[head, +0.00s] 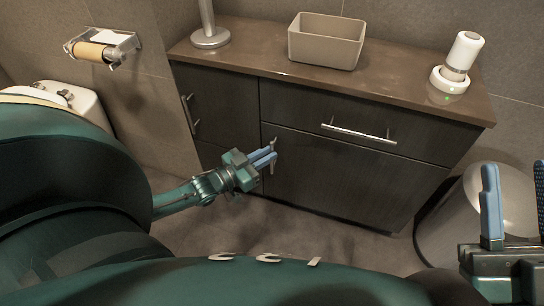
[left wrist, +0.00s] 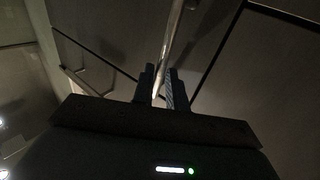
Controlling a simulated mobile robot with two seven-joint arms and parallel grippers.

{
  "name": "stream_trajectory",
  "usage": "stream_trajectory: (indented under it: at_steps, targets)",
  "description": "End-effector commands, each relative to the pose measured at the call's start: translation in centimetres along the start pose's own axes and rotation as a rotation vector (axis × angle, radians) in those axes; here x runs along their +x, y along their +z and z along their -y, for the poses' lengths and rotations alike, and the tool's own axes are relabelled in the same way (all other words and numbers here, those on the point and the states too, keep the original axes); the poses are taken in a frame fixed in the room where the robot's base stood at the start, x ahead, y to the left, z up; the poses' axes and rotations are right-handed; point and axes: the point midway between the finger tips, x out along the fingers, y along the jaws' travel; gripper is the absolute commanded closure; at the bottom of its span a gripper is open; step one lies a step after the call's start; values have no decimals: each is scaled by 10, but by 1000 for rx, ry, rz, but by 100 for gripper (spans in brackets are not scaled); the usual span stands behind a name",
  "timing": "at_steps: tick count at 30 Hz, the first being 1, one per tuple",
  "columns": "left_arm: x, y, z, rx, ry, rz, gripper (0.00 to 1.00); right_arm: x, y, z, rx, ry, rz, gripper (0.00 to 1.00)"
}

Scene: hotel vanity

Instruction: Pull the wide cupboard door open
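The wide cupboard door (head: 345,178) is the dark panel below the drawer on the right side of the vanity, and it looks closed. Its upright metal handle (head: 273,166) is near the door's left edge. My left gripper (head: 274,155) is at this handle, partly covering it. In the left wrist view the handle (left wrist: 174,35) runs between the two fingertips of my left gripper (left wrist: 161,84), which look closed in around it. My right gripper (head: 514,205) is open and empty at the right edge, away from the door.
A drawer with a horizontal handle (head: 358,133) is above the door. A narrow door (head: 222,118) with its own handle is to the left. A grey bin (head: 455,215) stands right of the vanity. The counter (head: 258,62) holds a box and a white dispenser. Floor in front is clear.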

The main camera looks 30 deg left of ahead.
Motion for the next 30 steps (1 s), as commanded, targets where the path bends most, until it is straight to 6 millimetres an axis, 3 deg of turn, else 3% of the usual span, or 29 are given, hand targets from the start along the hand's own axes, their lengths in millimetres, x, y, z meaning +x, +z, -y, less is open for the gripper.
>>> stream_trajectory:
  at_steps: [3, 8, 16, 21, 30]
  targets:
    - [15, 2, 0, 0, 0, -1, 86, 2, -6, -2, -41, -8, -62, 64]
    - [23, 1, 0, 0, 0, 0, 86, 4, -12, -3, -65, -12, -98, 64]
    - [24, 0, 0, 0, 0, 1, 86, 5, -14, -4, -67, -12, -102, 64]
    - [24, 0, 0, 0, 0, 1, 100, 5, -14, -4, -67, -12, -102, 64]
    - [24, 0, 0, 0, 0, 1, 100, 5, -14, -4, -66, -12, -101, 64]
